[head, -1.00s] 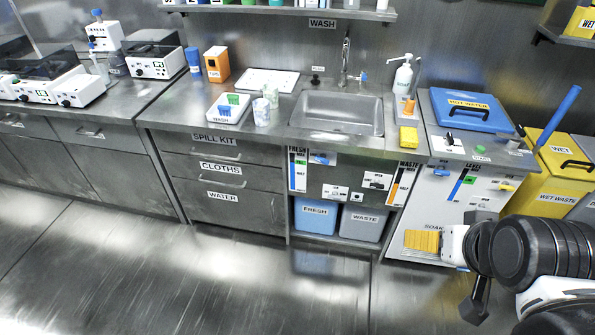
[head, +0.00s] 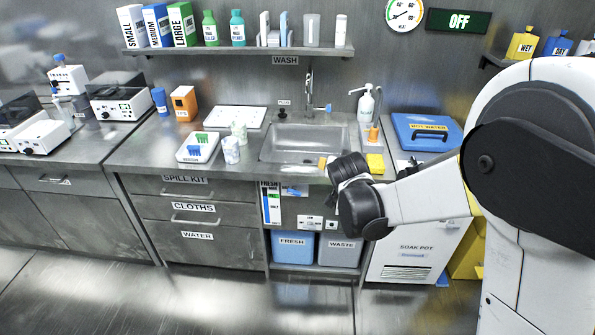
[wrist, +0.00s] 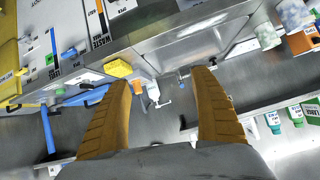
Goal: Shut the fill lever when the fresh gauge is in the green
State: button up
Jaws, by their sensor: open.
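The fresh gauge (head: 271,204) is an upright white strip under the counter, left of the sink cabinet opening. It shows a blue column and a green band near the top; the exact level is too small to read. A small blue lever (head: 293,191) is just right of the gauge, on a white plate; I take it for the fill lever. My gripper (wrist: 165,82) is open and empty, its tan fingers spread before the sink in the wrist view. In the head view my wrist hides most of it and the waste gauge. The fill lever does not show clearly between the fingers.
The sink (head: 292,143) with its tap (head: 309,95) lies above the panel. Blue fresh bin (head: 293,248) and grey waste bin (head: 341,252) stand below. A yellow sponge (head: 375,163) and soap bottle (head: 366,103) are near my wrist. The floor in front is clear.

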jog(key=w+a+f+t, duration=0.1)
jog(key=w+a+f, duration=0.55)
jog(key=f, duration=0.35)
jog(key=t+y+p, duration=0.1)
jog(key=t+y, duration=0.1)
send_near(295, 192)
jog(key=shift+m, duration=0.3)
jog(key=b+x, duration=0.3)
jog(key=x, duration=0.7)
jog(key=shift+f, duration=0.1)
jog(key=shift+w+a, duration=0.1)
jog(key=shift+w, duration=0.2)
